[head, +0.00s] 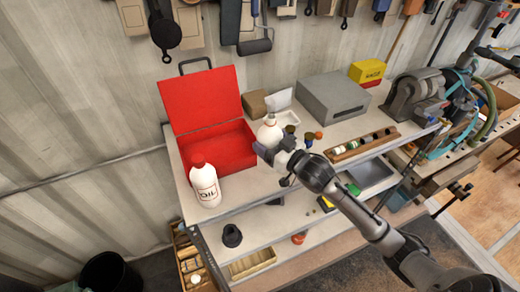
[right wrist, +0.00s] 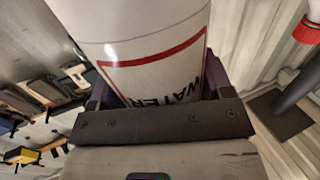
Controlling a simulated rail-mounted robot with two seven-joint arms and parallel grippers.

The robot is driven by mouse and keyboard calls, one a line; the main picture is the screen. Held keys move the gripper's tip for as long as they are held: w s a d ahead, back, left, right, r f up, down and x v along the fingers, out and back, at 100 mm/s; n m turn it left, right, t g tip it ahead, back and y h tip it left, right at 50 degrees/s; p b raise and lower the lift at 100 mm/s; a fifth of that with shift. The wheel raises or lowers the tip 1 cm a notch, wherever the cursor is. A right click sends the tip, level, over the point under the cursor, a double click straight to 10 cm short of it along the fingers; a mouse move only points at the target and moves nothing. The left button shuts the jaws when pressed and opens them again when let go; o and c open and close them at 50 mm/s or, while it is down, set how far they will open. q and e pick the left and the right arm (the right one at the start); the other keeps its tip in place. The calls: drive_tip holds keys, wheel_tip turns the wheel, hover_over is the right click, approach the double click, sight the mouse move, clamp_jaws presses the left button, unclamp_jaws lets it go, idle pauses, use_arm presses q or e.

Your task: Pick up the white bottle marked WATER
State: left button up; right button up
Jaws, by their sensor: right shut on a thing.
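The white bottle marked WATER (right wrist: 160,75) fills the upper middle of the right wrist view, with a red-framed label. In the head view the white bottle (head: 269,132) stands out at the right side of the red toolbox. My right gripper (head: 270,151) is shut on it, with jaws on either side of its body. The gripper hides its lower part, so I cannot tell whether it touches the worktop. Another white bottle (head: 205,185), marked OIL, stands at the front left of the worktop. My left gripper is not in view.
An open red toolbox (head: 228,150) stands behind and left of the held bottle. Small coloured items (head: 309,138) are close on its right. A grey box (head: 333,98), a wooden tray (head: 363,145) and a bench grinder (head: 415,97) stand further right. Tools hang on the wall.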

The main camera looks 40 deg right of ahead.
drive_tip(key=s+d+r+b, duration=0.1)
drive_tip(key=s+d+r, duration=0.2)
drive_tip(key=d, duration=0.3)
drive_tip(key=shift+r, duration=0.5)
drive_tip(key=shift+d+r, duration=0.1)
idle(0.7)
idle(0.6)
